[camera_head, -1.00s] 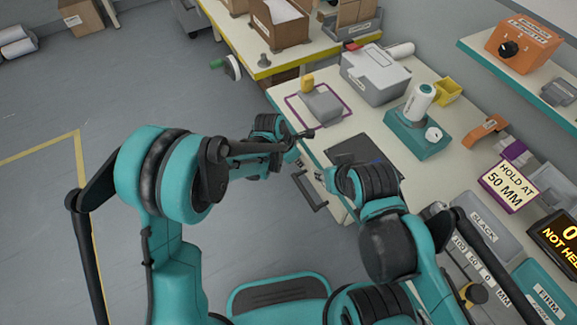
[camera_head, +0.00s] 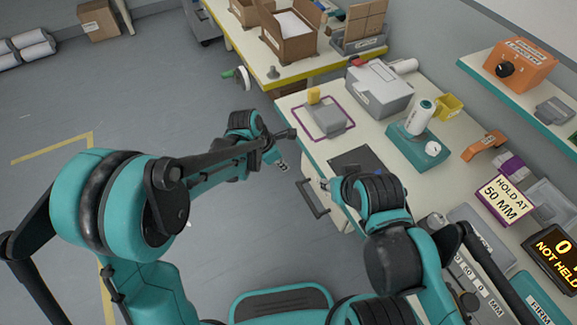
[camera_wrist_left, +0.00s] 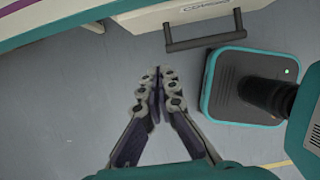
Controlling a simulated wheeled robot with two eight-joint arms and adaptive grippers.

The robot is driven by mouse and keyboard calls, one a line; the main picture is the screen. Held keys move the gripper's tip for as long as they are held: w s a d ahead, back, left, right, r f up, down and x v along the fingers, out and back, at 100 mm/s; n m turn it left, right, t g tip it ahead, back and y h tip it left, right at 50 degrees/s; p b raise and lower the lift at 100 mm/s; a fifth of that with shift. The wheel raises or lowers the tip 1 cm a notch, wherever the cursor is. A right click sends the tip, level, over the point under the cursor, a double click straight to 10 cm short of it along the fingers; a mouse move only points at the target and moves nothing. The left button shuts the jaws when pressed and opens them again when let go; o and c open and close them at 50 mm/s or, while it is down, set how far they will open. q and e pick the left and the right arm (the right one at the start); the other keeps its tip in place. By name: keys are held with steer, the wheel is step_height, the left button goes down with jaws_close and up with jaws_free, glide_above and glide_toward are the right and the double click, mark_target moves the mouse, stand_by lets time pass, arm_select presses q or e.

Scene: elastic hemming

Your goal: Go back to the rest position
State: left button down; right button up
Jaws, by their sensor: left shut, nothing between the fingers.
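My left gripper (camera_head: 284,166) hangs off the bench's near edge, over the floor, in the head view. In the left wrist view the left gripper (camera_wrist_left: 158,80) is shut, with its fingertips together and nothing between them. My right arm reaches forward at the bench's near edge. Only a small part of my right gripper (camera_head: 324,184) shows beside the dark arm links, and I cannot tell whether its fingers are open or shut.
The workbench (camera_head: 312,159) carries a dark pad (camera_head: 352,163), a grey machine (camera_head: 380,88) and a thread spool (camera_head: 422,113). A drawer handle (camera_wrist_left: 205,42) juts out below the bench. Grey floor (camera_head: 60,110) lies open at the left. A display (camera_head: 556,250) reads "NOT HELD".

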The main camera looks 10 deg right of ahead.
arm_select(q)
steer(key=shift+w+a+r, duration=0.1)
steer(key=shift+r, duration=0.1)
steer(key=s+a+r+m+t+y, duration=0.1)
steer(key=s+a+r+m+t, duration=0.1)
steer(key=s+a+r+m, duration=0.2)
steer(key=s+a+r+m+t+y, duration=0.1)
steer(key=s+a+r+m, duration=0.3)
steer(key=a+m, duration=0.6)
steer(key=s+a+r+m+t+y, duration=0.2)
steer(key=s+a+r+m, duration=0.2)
steer(key=s+a+m, duration=0.3)
steer(key=a, duration=0.3)
steer(key=shift+s+a+m+t, duration=0.15)
steer(key=shift+s+m+t, duration=0.15)
steer(key=shift+t, duration=0.1)
